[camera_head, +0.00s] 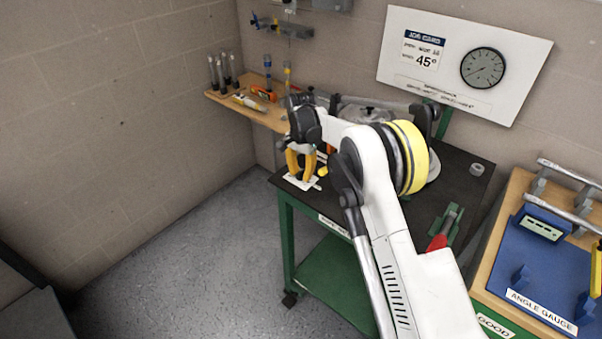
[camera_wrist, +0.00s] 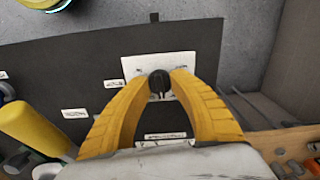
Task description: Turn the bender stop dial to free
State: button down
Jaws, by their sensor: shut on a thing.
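The stop dial is a small black knob (camera_wrist: 159,82) on a white plate (camera_wrist: 140,66) at the edge of the black bench top in the wrist view. My gripper (camera_wrist: 160,86) has its two yellow fingers closed in around the knob, one on each side. In the head view my gripper (camera_head: 302,172) points down over the white plate (camera_head: 298,184) at the left corner of the green bench, and the knob is hidden there. The lettering on the plate and around it is too small to read, so the dial's setting cannot be told.
The black bench top (camera_head: 455,170) carries bender parts behind my arm and a red-handled tool (camera_head: 441,238). A wooden shelf (camera_head: 222,98) with tools is at the wall. A blue angle gauge board (camera_head: 535,260) stands at right. The floor at left is clear.

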jog(key=n, duration=0.5)
jog(key=shift+n, duration=0.3)
jog(key=n, duration=1.1)
jog(key=shift+n, duration=0.4)
jog(key=n, duration=0.5)
jog(key=shift+n, duration=0.3)
jog(key=c, duration=1.1)
grip_release()
jog(key=shift+o, duration=0.2)
